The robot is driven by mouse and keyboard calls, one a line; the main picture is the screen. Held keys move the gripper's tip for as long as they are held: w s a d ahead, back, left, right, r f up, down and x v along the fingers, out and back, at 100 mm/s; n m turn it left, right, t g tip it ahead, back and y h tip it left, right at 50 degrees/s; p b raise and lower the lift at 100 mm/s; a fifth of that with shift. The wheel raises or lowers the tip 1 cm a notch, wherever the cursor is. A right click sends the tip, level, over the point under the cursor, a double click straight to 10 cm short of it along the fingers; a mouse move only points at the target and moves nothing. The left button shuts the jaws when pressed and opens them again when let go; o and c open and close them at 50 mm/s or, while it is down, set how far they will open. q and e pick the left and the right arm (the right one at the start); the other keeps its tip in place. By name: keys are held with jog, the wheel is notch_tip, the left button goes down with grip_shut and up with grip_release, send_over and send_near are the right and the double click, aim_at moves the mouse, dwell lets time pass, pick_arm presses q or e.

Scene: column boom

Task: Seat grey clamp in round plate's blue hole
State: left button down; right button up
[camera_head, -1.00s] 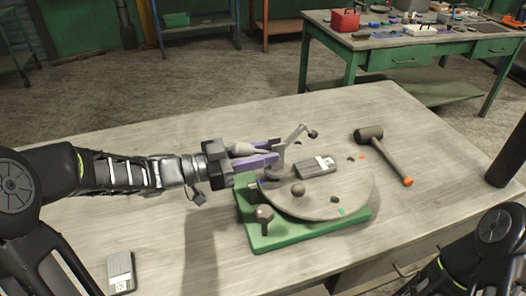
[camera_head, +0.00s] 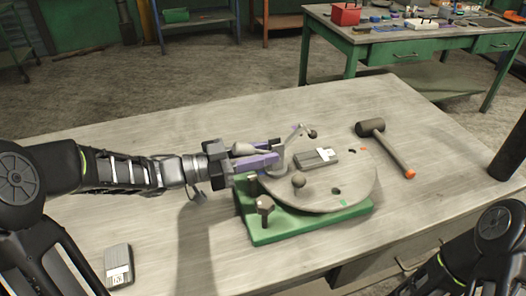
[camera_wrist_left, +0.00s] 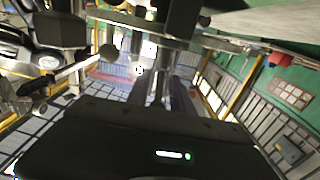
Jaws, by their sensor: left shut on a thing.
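The grey clamp (camera_head: 278,165) is in my left gripper (camera_head: 270,157), at the left edge of the round plate (camera_head: 325,195). Its lever slants up to a dark knob. The gripper's fingers with purplish sides reach in from the left and are shut on it. The clamp's foot is over or against the plate's rim; I cannot tell whether it touches. The blue hole is not visible, possibly hidden behind the clamp and fingers. The wrist view is crowded with close, blurred parts. My right gripper is out of view; only its arm shows at the lower right.
The plate sits on a green base (camera_head: 285,232) with a bolt-like knob (camera_head: 264,204) at its front left. A grey block (camera_head: 316,157) and round knob (camera_head: 298,181) are on the plate. A mallet (camera_head: 385,145) lies at right, a grey labelled block (camera_head: 118,264) at front left.

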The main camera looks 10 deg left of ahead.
pick_arm(q)
jog(key=c, duration=1.4)
grip_release()
jog(key=shift+r, duration=0.1)
notch_tip(320, 180, up, 7)
jog(key=p, duration=0.7)
jog(key=shift+r, duration=0.2)
jog(key=o, duration=0.6)
jog(key=shift+c, duration=0.2)
jog(key=shift+f, duration=0.1)
